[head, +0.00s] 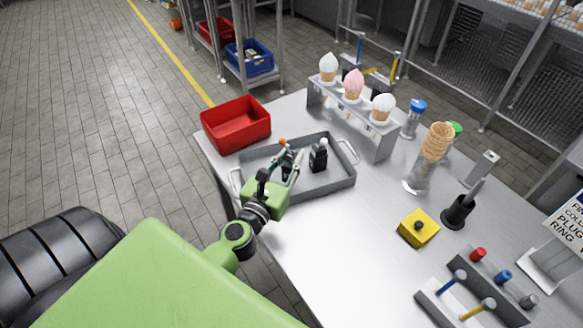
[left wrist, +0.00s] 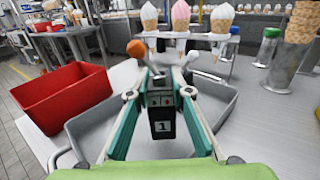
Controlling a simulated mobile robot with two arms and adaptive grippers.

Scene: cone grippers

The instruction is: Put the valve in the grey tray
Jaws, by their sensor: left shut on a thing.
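The valve (left wrist: 162,122) is a dark block with a "1" label and a lever with an orange ball knob. My left gripper (left wrist: 160,95) is shut on it, one finger on each side. In the head view the left gripper (head: 283,172) and the valve (head: 287,158) are over the left half of the grey tray (head: 325,188). I cannot tell whether the valve touches the tray floor. A second dark device (head: 318,156) stands in the tray to the right of the valve. My right gripper is not in view.
A red bin (head: 236,126) stands behind and left of the tray. A rack with ice-cream cones (head: 352,115) is behind it. The tabletop before the tray is clear.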

